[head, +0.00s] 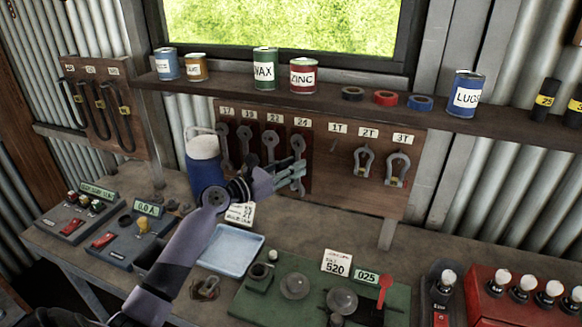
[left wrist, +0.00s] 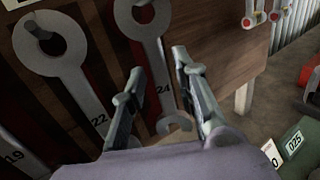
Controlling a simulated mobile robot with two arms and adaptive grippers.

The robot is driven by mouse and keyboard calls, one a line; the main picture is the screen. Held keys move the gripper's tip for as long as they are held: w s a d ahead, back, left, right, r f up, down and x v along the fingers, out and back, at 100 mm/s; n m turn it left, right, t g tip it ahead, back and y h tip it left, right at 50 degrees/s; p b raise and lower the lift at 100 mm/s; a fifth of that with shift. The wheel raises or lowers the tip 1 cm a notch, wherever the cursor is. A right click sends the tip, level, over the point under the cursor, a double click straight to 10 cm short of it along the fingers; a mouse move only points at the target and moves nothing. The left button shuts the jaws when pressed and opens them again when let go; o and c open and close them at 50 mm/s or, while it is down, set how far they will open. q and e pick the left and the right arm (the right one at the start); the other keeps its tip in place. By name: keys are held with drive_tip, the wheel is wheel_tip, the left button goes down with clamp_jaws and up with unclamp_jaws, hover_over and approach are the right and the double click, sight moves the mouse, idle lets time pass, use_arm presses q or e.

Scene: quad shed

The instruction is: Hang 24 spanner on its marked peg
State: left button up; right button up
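The 24 spanner (left wrist: 157,62) is grey and hangs on the wooden peg board (head: 338,165), its upper ring around a peg in the left wrist view. In the head view it hangs under the 24 label (head: 302,122), its lower part mostly hidden by my gripper. My left gripper (head: 291,180) is in front of the board at the spanner's lower part. In the left wrist view my left gripper (left wrist: 163,85) is open, with the spanner's shaft showing between its fingers. I cannot tell if they touch it. My right gripper is not in view.
The 22 spanner (left wrist: 72,68) hangs just left. Shackles (head: 363,160) hang to the right. Cans such as the green WAX can (head: 265,70) stand on the shelf above. A blue-and-white jug (head: 203,160), a blue tray (head: 231,249) and a green board (head: 255,304) are on the bench.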

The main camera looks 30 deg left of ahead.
use_arm(q)
drive_tip(key=shift+o, duration=0.9)
drive_tip(key=v, duration=1.2)
drive_tip(key=shift+f, duration=0.1)
